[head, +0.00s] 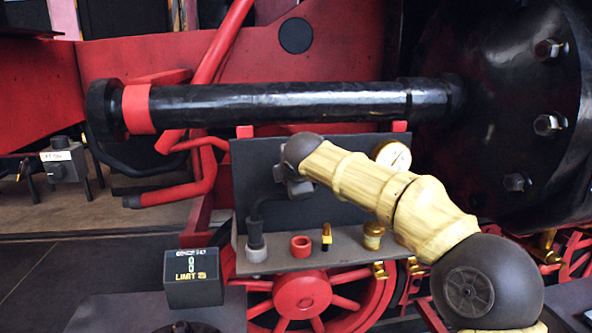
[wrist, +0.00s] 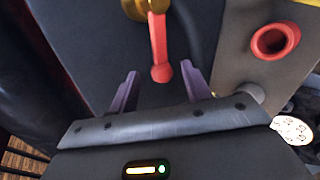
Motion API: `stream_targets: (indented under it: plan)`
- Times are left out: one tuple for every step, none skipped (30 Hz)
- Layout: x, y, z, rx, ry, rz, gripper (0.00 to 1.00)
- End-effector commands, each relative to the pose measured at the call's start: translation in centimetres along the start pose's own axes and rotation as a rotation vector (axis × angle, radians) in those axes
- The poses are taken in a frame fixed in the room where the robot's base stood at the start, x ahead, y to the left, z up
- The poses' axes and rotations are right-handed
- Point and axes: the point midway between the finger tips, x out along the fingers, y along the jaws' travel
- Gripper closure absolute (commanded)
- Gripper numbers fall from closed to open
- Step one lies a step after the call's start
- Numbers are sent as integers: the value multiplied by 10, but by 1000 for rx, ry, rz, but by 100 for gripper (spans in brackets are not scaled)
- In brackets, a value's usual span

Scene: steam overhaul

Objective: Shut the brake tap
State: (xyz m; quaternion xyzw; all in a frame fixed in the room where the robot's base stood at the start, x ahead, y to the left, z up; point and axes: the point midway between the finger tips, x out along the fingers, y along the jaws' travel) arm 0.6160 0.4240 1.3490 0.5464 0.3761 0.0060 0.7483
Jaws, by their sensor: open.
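The brake tap shows in the wrist view as a red lever (wrist: 158,45) with a rounded end, hanging from a brass body (wrist: 146,8) at the top edge. My gripper (wrist: 160,71) is open, with its two purple fingers apart. The lever's rounded end appears between the fingertips, with a gap on each side; I cannot tell whether it lies at their depth. In the head view my gripper (head: 293,187) is in front of the dark upright panel (head: 347,190), and the tap is hidden there.
A ledge (head: 340,250) below the panel holds a grey fitting with a dark hose (head: 256,248), a red ring (head: 301,246), a small brass-and-black piece (head: 326,236) and a brass knob (head: 373,235). A gauge (head: 394,155) is behind my arm. A black pipe (head: 280,102) runs above.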

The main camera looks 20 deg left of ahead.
Motion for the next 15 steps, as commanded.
stream_targets:
  plan:
    - [-6, -1, 0, -1, -1, 2, 52]
    - [-10, -1, 0, -1, -1, 2, 52]
    - [-16, -1, 0, -2, -1, 3, 52]
    - [-21, -1, 0, -1, -2, 3, 52]
    - [-26, -1, 0, -1, -2, 3, 52]
    - [-35, -1, 0, -2, -3, 3, 52]
    - [-40, -1, 0, -1, -2, 4, 52]
    - [-47, -1, 0, 0, -2, 4, 52]
    - [-54, -2, 0, -1, -3, 3, 52]
    - [-61, -1, 1, 0, -3, 3, 52]
    - [-66, -1, 1, 0, -3, 3, 52]
    - [-75, -1, 0, -1, -3, 4, 52]
    - [-81, -1, 0, -1, -3, 4, 52]
    - [-87, -1, 1, 0, -4, 4, 52]
    - [-95, -1, 1, 1, -4, 4, 52]
